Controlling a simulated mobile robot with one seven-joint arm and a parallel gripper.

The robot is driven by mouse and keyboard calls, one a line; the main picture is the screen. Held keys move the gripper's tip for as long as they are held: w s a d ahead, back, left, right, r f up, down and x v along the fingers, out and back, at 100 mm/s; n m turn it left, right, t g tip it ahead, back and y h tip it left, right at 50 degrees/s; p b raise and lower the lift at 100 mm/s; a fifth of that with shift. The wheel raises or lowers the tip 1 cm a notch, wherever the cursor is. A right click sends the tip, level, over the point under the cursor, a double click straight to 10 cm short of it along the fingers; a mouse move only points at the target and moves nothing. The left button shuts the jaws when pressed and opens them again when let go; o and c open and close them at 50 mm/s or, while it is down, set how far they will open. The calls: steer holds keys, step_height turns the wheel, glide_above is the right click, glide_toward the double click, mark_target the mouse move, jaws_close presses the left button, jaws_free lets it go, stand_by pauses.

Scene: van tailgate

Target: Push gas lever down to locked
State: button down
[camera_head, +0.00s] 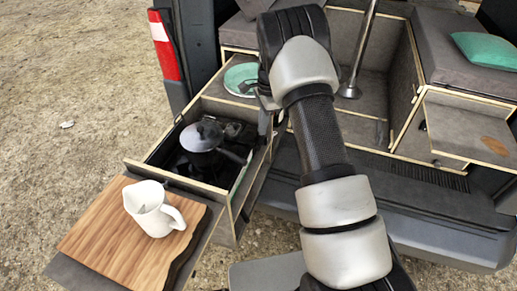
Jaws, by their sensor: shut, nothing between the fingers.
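My gripper (265,112) is small in view, partly behind my arm. It points down by the right wall of the pull-out kitchen drawer (178,180). Its fingers are shut and empty. I cannot tell whether the gripper touches anything.
A wooden board (105,232) at the drawer's front carries a white jug (150,208). A green plate (241,79) lies behind the drawer. A metal table leg (359,50) stands in the van. The van's bumper (430,215) is at right.

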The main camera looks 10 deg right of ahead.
mark_target(260, 147)
stand_by(0.3)
steer(key=shift+a+f+b, duration=0.2)
steer(key=shift+f+b, duration=0.7)
steer(key=shift+f, duration=0.85)
steer(key=shift+a+f+b, duration=0.15)
steer(key=shift+f+b, duration=0.7)
steer(key=shift+f, duration=0.9)
steer(key=shift+s, duration=0.1)
step_height(260, 147, down, 2)
steer(key=shift+f+b, duration=0.1)
steer(key=shift+b, duration=0.7)
steer(key=shift+d+r, duration=0.1)
steer(key=shift+r, duration=0.1)
steer(key=d, duration=0.2)
steer(key=r, duration=0.1)
steer(key=shift+w+d, duration=0.25)
steer(key=shift+d, duration=0.15)
steer(key=shift+r, duration=0.1)
